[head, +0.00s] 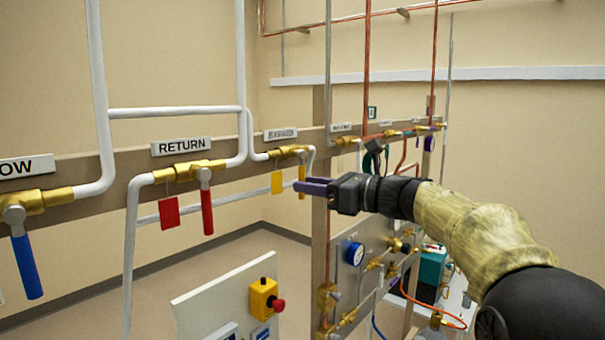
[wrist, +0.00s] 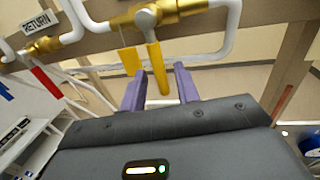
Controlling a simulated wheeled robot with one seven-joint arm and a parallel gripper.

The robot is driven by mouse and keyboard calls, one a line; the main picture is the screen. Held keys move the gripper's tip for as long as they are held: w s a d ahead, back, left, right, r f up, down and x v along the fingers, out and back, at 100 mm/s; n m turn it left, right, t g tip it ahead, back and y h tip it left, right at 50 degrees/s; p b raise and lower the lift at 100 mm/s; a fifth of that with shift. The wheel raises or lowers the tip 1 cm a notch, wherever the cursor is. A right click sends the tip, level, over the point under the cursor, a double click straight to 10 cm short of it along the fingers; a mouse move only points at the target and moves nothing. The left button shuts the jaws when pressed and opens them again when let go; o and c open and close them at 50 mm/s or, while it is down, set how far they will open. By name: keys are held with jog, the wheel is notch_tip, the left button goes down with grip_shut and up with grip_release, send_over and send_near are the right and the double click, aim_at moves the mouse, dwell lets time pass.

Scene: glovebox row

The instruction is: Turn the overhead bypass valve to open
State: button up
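The overhead valve with a yellow lever (head: 302,171) sits on the wall pipe, under a small label (head: 280,133) whose text is too blurred to read. The lever hangs down, across the run of its brass body (head: 288,152). A yellow tag (head: 277,183) hangs to its left. In the wrist view, the yellow lever (wrist: 156,66) hangs between the two purple fingers of my gripper (wrist: 160,85), with gaps on both sides. The gripper (head: 312,187) is open at the lever's lower part. In the head view a finger covers part of the lever.
Left along the same rail are the RETURN valve with a red lever (head: 207,211) and another with a blue lever (head: 26,266). A panel with a red emergency button (head: 278,304) stands below.

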jog(key=shift+p+x, duration=0.3)
jog(key=shift+x, duration=0.9)
jog(key=shift+c, duration=0.2)
grip_shut()
